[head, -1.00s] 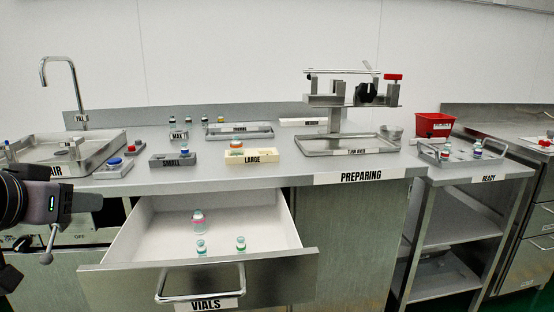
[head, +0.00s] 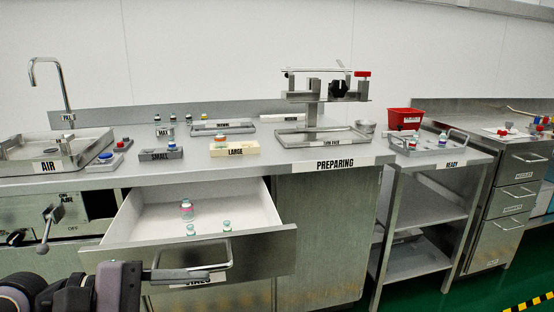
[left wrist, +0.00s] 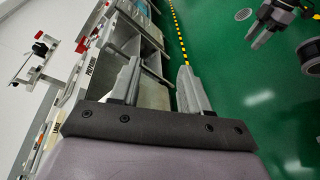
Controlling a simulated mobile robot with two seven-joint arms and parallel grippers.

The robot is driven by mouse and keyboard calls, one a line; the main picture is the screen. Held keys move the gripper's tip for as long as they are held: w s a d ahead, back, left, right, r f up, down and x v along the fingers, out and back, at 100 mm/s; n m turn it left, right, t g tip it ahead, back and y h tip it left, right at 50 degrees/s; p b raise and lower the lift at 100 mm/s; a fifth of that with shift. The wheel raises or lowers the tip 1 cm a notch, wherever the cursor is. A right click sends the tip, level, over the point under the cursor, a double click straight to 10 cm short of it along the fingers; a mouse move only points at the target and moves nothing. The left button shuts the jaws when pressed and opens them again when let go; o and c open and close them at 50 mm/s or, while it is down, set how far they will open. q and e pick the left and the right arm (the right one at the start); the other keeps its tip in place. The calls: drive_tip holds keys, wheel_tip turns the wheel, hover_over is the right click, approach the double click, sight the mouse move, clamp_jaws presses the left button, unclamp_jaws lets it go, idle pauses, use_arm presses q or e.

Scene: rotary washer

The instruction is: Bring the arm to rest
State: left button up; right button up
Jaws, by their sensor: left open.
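My left gripper, on the arm coming in at the lower left of the head view (head: 118,288), is in front of the open vials drawer and partly covers its handle and label. In the left wrist view, its two fingers (left wrist: 158,92) are spread with nothing between them, over green floor and the counter side. A dark gripper-like part, apparently my right gripper (left wrist: 258,34), shows at the upper right of the left wrist view; its jaw state is unclear. The right gripper is not in the head view.
The open drawer (head: 150,232) juts out with a few vials (head: 187,210) inside. A lever with a round knob (head: 45,232) sticks out at left. Green floor (head: 420,295) is free at right.

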use_arm(q)
drive_tip(key=w+a+f+m+t+y, duration=0.1)
drive_tip(key=a+f+m+t+y, duration=0.25)
drive_tip(key=m, duration=0.55)
drive_tip(key=w+a+f+m+t+y, duration=0.15)
drive_tip(key=f+m+t, duration=0.25)
drive_tip(key=f+m, duration=0.45)
drive_tip(key=a+f+m+t+y, duration=0.1)
drive_tip(key=f+m+t+y, duration=0.25)
drive_tip(key=m, duration=0.75)
drive_tip(key=s+f+n+g+y, duration=0.2)
drive_tip(key=s+f+n+g, duration=0.1)
drive_tip(key=s+f+n, duration=0.5)
drive_tip(key=s+f+n+g+y, duration=0.1)
drive_tip(key=s+f+n+g, duration=0.25)
drive_tip(key=f+n, duration=0.5)
wheel_tip(320, 180, up, 14)
drive_tip(key=s+a+m+p, duration=0.1)
drive_tip(key=a+p, duration=0.1)
drive_tip(key=p, duration=1.6)
drive_tip(key=shift+r+m, duration=0.15)
drive_tip(key=shift+m, duration=0.25)
drive_tip(key=shift+t+y, duration=0.25)
